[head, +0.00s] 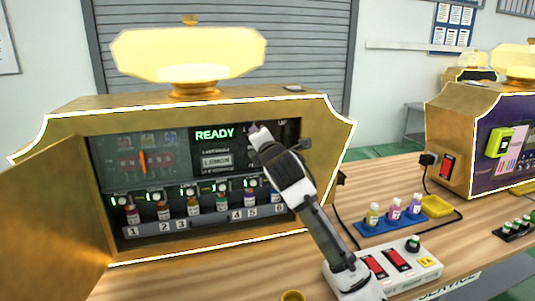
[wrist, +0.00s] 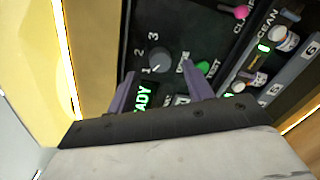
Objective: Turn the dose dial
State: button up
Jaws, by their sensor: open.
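The dose dial (wrist: 162,58) is a dark round knob on the black panel in the wrist view, with the numbers 1, 2 and 3 beside it. A small pale mark on it appears nearest the 1. In the head view the dial is hidden behind my gripper (head: 258,132), which reaches into the open front of the gold machine (head: 225,107). In the wrist view my gripper (wrist: 159,68) is open, its two purple fingers on either side of the dial's direction. I cannot tell whether they touch it.
A green TEST button (wrist: 204,68) lies close beside the right finger. A READY display (head: 214,134) and several bottles (head: 192,205) in numbered slots are left of and below my gripper. The open gold door (head: 48,225) stands at the left. A switch box (head: 388,266) lies in front.

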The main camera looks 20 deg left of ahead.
jog(key=b+v, duration=0.1)
jog(key=v, duration=0.9)
jog(key=shift+b, duration=0.35)
jog(key=shift+s, duration=0.1)
